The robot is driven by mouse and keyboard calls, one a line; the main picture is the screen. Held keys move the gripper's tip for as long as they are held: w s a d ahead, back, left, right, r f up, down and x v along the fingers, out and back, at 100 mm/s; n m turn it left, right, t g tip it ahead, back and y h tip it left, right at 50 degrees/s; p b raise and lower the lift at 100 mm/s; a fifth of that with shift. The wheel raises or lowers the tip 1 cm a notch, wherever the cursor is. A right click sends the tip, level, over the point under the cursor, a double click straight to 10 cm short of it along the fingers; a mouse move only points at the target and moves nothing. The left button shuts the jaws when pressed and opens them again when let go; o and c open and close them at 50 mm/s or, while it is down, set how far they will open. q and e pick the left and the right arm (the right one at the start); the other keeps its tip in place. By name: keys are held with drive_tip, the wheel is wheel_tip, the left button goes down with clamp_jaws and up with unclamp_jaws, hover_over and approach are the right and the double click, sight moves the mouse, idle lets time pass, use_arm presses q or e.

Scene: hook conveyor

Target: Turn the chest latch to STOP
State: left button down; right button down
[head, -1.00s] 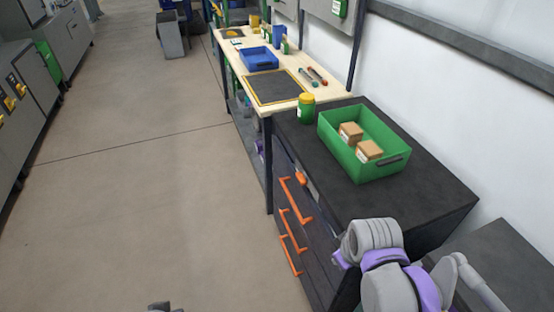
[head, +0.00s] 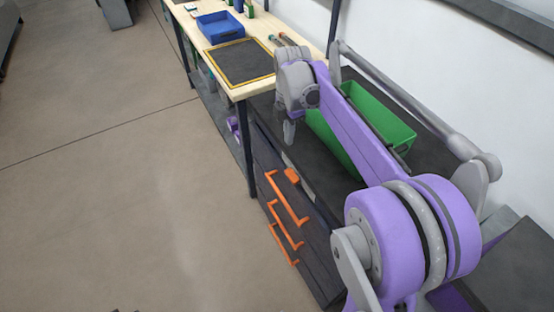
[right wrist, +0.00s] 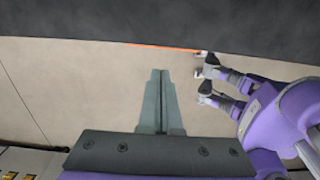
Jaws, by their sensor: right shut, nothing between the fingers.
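The chest is the dark drawer cabinet (head: 262,158) with orange handles on its front. A small orange latch (head: 292,175) sits near the top of that front, by a pale plate; I cannot read its setting. My right gripper (head: 289,132) hangs over the chest's front top edge, above and apart from the latch. In the right wrist view its fingers (right wrist: 157,100) are shut with nothing between them, over bare floor. The latch is not clear in that view.
A green bin (head: 375,110) stands on the chest top, partly hidden by my right arm. A wooden table (head: 243,92) with a blue tray (head: 220,28) and a dark mat (head: 240,62) adjoins the chest. The floor (head: 110,190) to the left is clear.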

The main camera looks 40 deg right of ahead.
sight(287, 171)
drive_tip(key=shift+s, duration=0.25)
wheel_tip(287, 171, down, 14)
drive_tip(key=shift+w+r+b, duration=0.1)
drive_tip(key=shift+w+b, duration=0.05)
drive_tip(key=shift+b, duration=0.2)
drive_tip(key=shift+w+f+g+b, duration=0.25)
drive_tip(key=shift+g+b, duration=0.1)
drive_tip(key=shift+g, duration=0.45)
idle(0.4)
drive_tip(key=shift+w, duration=0.1)
drive_tip(key=shift+w+d+f+b, duration=0.1)
drive_tip(key=shift+w+f+b, duration=0.35)
drive_tip(key=shift+f+b, duration=0.35)
drive_tip(key=shift+w+f+b, duration=0.45)
drive_tip(key=shift+f+b, duration=0.25)
drive_tip(key=shift+b, duration=0.05)
drive_tip(key=shift+f, duration=0.2)
drive_tip(key=shift+r, duration=0.1)
idle(0.9)
